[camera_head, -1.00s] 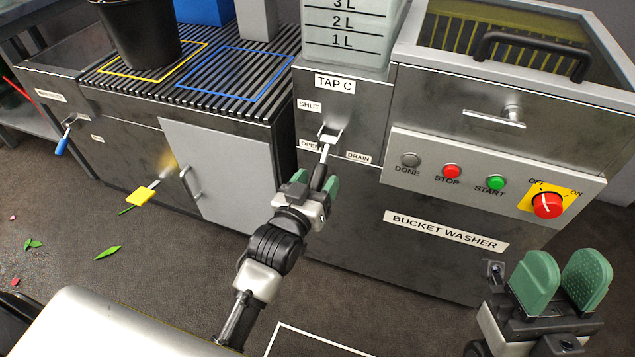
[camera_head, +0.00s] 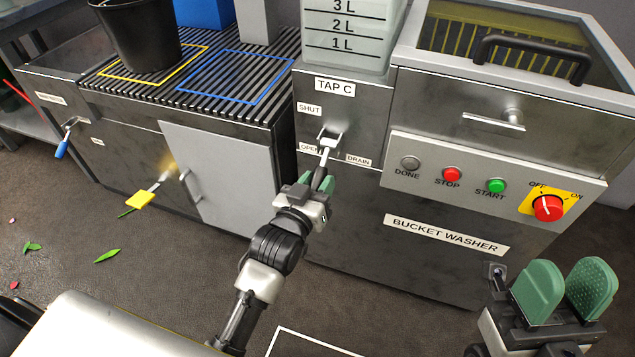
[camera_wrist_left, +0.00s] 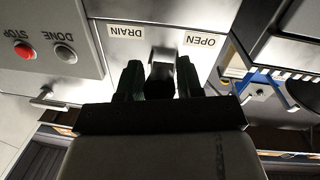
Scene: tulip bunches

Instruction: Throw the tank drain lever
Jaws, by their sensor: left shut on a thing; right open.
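The tap C lever (camera_head: 325,156) sticks out of the grey metal panel below the tank (camera_head: 350,35), among the labels SHUT, OPEN and DRAIN. It points down and outward between OPEN and DRAIN. My left gripper (camera_head: 318,184) is shut on the lever's dark handle end. In the left wrist view the gripper's fingers (camera_wrist_left: 160,82) stand on both sides of the dark handle, with the DRAIN label (camera_wrist_left: 126,33) and the OPEN label (camera_wrist_left: 200,40) beyond. The fingers hide part of the handle. My right gripper (camera_head: 565,290) is open and empty at the lower right.
The bucket washer (camera_head: 445,233) with its buttons and red knob (camera_head: 548,207) stands right of the lever. A grey cabinet door (camera_head: 225,190), a yellow-handled lever (camera_head: 140,199) and a blue-handled lever (camera_head: 62,148) are to the left. A black bucket (camera_head: 140,38) stands on the slatted rack.

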